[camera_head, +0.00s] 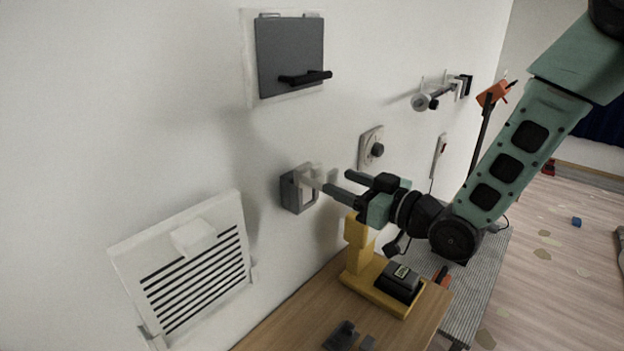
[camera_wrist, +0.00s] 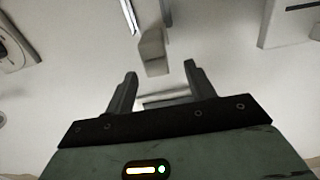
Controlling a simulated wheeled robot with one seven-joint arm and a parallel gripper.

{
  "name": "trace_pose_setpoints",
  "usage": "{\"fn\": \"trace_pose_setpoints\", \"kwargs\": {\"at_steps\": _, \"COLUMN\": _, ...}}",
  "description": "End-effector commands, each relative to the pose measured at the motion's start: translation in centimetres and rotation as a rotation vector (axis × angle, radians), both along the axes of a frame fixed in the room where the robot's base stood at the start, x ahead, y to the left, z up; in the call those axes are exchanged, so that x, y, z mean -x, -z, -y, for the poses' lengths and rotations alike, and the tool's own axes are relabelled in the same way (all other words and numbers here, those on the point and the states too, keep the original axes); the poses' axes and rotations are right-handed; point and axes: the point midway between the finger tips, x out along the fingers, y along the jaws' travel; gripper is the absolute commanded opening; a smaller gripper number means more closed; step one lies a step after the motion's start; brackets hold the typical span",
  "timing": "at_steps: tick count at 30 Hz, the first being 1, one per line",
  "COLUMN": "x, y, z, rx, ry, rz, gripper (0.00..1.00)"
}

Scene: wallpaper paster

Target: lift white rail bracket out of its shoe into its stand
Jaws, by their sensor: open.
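The white rail bracket (camera_head: 311,174) sits in a grey shoe (camera_head: 297,196) on the wall and sticks out toward my gripper. My gripper (camera_head: 338,181) is open at the bracket's right, with its fingers pointing at the wall. In the wrist view, a pale upright piece (camera_wrist: 153,48), which looks like the bracket, lies ahead between the fingertips (camera_wrist: 160,69). Contact cannot be told. A yellow stand-like holder (camera_head: 372,285) with a dark block on it stands on the table below; I cannot tell whether it is the bracket's stand.
The wooden table (camera_head: 290,318) holds small dark blocks (camera_head: 342,335) at its front. A louvred vent (camera_head: 190,265) is at lower left, and a grey panel with a black handle (camera_head: 290,55) is above. A round dial (camera_head: 376,150) is on the wall just behind my gripper.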

Motion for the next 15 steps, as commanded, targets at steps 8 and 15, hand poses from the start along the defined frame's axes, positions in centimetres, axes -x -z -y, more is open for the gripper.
{"fn": "trace_pose_setpoints", "kwargs": {"at_steps": 8, "x": -2.0, "y": -0.1, "z": -2.0, "rx": 0.0, "ry": 0.0, "rz": 0.0, "gripper": 0.55}}
{"fn": "trace_pose_setpoints", "kwargs": {"at_steps": 15, "x": -3.8, "y": -0.5, "z": -3.4, "rx": -0.002, "ry": 0.0, "rz": -0.002, "gripper": 0.55}}
